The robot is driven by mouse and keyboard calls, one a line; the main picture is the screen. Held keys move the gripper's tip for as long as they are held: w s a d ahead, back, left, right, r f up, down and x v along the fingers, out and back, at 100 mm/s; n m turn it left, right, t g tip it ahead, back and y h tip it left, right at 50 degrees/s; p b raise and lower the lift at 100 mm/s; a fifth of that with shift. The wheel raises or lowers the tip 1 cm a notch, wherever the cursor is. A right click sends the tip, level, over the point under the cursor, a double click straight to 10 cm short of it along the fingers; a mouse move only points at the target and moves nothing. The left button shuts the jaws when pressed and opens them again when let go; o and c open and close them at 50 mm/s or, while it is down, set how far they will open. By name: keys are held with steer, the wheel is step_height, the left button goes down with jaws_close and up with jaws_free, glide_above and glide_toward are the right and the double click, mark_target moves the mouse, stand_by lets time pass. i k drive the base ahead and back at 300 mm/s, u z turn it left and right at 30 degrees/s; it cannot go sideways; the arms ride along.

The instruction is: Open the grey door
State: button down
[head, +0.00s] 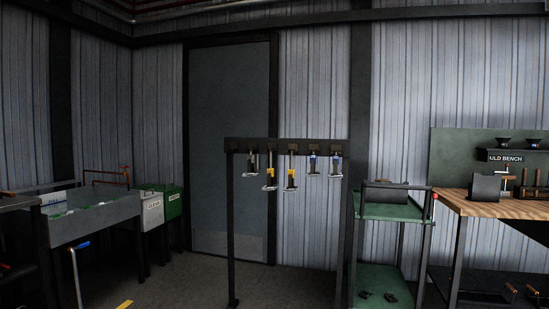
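The grey door (230,110) stands in the back wall, left of the middle of the head view. It looks shut within its dark frame (186,120). A paler plate runs across its bottom. The lower right part of the door is partly behind a rack, and I cannot make out a handle. My gripper is not in view.
A dark rack (310,145) with several hanging tools stands before the door's right side. Left are a grey trough (100,219) and green and white bins (172,203). Right are a green cart (385,211) and a wooden bench (480,205). Floor (190,285) left of the rack is clear.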

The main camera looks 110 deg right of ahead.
mark_target(229, 85)
steer(key=z, duration=3.4)
steer(key=i, duration=3.35)
steer(key=z, duration=0.25)
